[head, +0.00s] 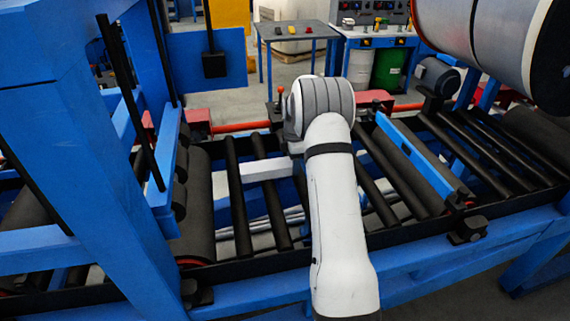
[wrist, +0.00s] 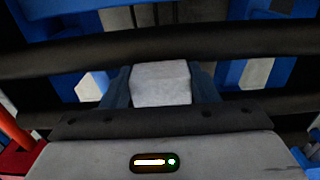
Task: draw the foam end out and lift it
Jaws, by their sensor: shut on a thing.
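A pale, whitish foam piece (wrist: 161,84) sits between the two fingers of my gripper (wrist: 161,92) in the wrist view. The fingers touch it on both sides, so my gripper is shut on it. My arm hides my gripper and the rest of the foam there. A dark roller (wrist: 160,50) crosses the wrist view just beyond the foam.
The blue conveyor frame (head: 430,258) runs across the front. Dark rollers (head: 238,195) lie on both sides of my arm. A blue crossbar (head: 415,158) stands to the right, and a big grey roll (head: 470,35) hangs at upper right. A small table (head: 285,32) stands behind.

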